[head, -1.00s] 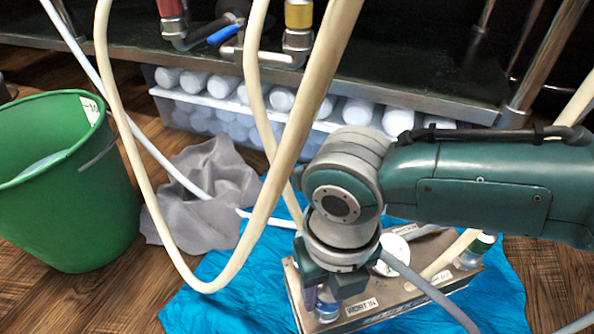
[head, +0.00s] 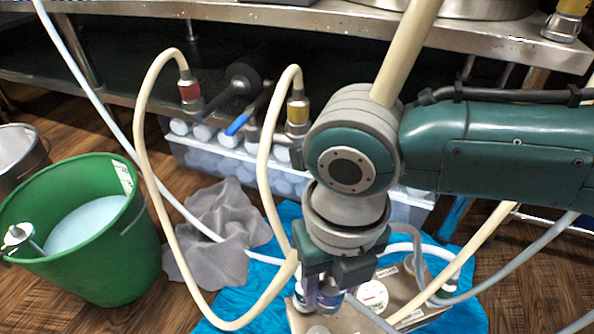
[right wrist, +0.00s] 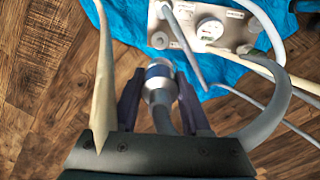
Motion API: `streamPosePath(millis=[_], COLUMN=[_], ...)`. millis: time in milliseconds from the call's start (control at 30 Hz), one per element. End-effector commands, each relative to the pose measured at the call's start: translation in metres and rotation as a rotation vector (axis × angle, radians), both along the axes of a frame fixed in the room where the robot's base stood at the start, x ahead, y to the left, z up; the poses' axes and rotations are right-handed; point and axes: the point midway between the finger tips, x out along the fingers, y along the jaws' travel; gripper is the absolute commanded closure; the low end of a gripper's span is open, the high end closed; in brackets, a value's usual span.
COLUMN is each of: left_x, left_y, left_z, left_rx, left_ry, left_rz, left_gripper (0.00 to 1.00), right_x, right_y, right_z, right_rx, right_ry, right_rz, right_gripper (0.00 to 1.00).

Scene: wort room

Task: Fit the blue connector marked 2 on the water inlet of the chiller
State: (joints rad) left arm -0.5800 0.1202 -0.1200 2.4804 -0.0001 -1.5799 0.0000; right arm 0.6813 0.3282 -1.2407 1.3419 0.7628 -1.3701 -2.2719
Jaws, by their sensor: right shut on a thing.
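My right gripper (head: 325,295) is shut on the blue-banded silver connector (right wrist: 158,75), which sits on the end of a grey hose (right wrist: 163,118). In the head view the connector (head: 329,293) shows partly between the fingers, and its mark cannot be read. The chiller (head: 410,290) is a flat plate with labels and a round white disc, lying on the blue cloth. In the right wrist view the chiller (right wrist: 232,38) is beyond the connector, which shows against the wood floor, apart from it. The labels are too small to tell which port is the water inlet. My left gripper is out of view.
A green bucket (head: 110,255) stands at left, beside a grey cloth (head: 225,225). The blue cloth (head: 210,327) lies under the chiller. Cream hoses (head: 142,140) loop down from the shelf fittings. A clear crate (head: 190,155) of white containers stands behind.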

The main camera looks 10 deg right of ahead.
Motion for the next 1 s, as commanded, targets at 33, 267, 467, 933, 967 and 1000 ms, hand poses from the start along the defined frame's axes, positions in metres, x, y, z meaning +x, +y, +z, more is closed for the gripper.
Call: streamPosePath(millis=[33, 267, 467, 933, 967, 1000], left_x=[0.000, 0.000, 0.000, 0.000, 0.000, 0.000], left_y=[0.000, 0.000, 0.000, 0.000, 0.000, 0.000], left_z=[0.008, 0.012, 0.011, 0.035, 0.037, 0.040], left_rx=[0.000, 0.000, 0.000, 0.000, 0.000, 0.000], left_ry=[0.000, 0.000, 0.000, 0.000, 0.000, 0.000], left_rz=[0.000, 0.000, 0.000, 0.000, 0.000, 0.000], left_gripper=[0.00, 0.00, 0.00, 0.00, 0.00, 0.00], right_x=[0.000, 0.000, 0.000, 0.000, 0.000, 0.000], right_y=[0.000, 0.000, 0.000, 0.000, 0.000, 0.000], right_z=[0.010, 0.016, 0.016, 0.038, 0.040, 0.042], right_rx=[0.000, -0.001, -0.001, 0.000, 0.000, 0.000], right_ry=[-0.001, 0.000, 0.000, 0.000, 0.000, 0.000], right_rz=[0.000, -0.001, -0.001, -0.001, -0.001, 0.000], right_gripper=[1.00, 1.00, 1.00, 1.00, 1.00, 1.00])
